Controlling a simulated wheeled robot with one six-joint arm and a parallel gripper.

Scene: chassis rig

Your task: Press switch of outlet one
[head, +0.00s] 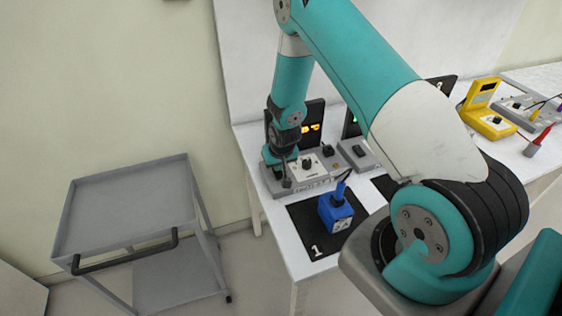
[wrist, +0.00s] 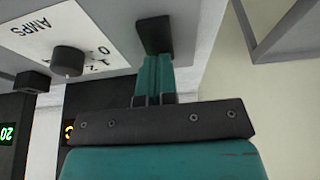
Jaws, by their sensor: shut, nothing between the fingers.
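Outlet one is a grey box (head: 318,177) on the white table, behind the black mat marked 1. It has a white dial plate with a black knob (head: 306,163), which also shows in the wrist view (wrist: 67,61) beside the word AMPS. My gripper (head: 287,181) points down at the left end of this box. In the wrist view its teal fingers (wrist: 155,62) are shut together and empty. A black switch (wrist: 153,36) lies right at the fingertips; whether they touch it or how it is set I cannot tell.
A blue device (head: 335,211) with a cable stands on the black mat (head: 303,225). A second grey outlet box (head: 357,154) is to the right. A yellow device (head: 487,112) stands farther right. A grey cart (head: 125,200) stands on the floor at left.

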